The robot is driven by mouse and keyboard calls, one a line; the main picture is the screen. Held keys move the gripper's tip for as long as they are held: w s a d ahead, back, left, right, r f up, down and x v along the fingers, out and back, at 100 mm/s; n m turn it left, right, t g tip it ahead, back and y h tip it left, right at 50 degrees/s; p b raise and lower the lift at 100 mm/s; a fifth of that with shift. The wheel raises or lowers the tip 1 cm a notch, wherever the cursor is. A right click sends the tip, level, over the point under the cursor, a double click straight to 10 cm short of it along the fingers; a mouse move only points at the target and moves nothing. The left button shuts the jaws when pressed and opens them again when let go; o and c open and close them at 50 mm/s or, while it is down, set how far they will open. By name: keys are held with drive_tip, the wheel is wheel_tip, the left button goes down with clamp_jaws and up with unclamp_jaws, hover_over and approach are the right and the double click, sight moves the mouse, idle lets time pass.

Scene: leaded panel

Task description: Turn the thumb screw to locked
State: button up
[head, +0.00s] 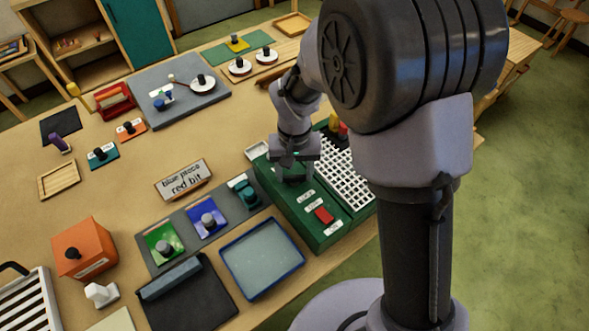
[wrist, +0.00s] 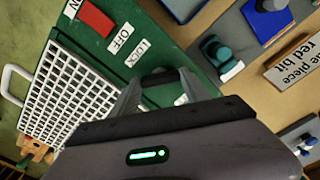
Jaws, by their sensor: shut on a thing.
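A green panel box (head: 265,185) stands at the table's right edge, and its green face (wrist: 165,55) fills the middle of the wrist view. My gripper (head: 292,178) is lowered onto its far part, beyond the label LOCK. In the wrist view my gripper (wrist: 157,82) is shut on a dark piece (wrist: 158,74) between its fingertips, which I take for the thumb screw. I cannot tell which way the screw is turned. A second white label (wrist: 181,100) is partly hidden by a finger.
A red rocker switch (head: 324,215) sits on the green face between the labels OFF and ON. A white grid (head: 345,172) lies to the right of the gripper. A grey board with coloured blocks (head: 207,220), a blue-rimmed tray (head: 262,258) and a sign (head: 183,180) lie to the left.

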sight(295, 176)
drive_tip(key=n+p, duration=0.1)
drive_tip(key=n, duration=0.5)
drive_tip(key=shift+n+p, duration=0.3)
drive_tip(key=shift+p, duration=0.05)
idle(0.3)
drive_tip(key=o, duration=1.4)
wheel_tip(295, 176, up, 18)
drive_tip(key=p, duration=0.4)
drive_tip(key=shift+f, duration=0.25)
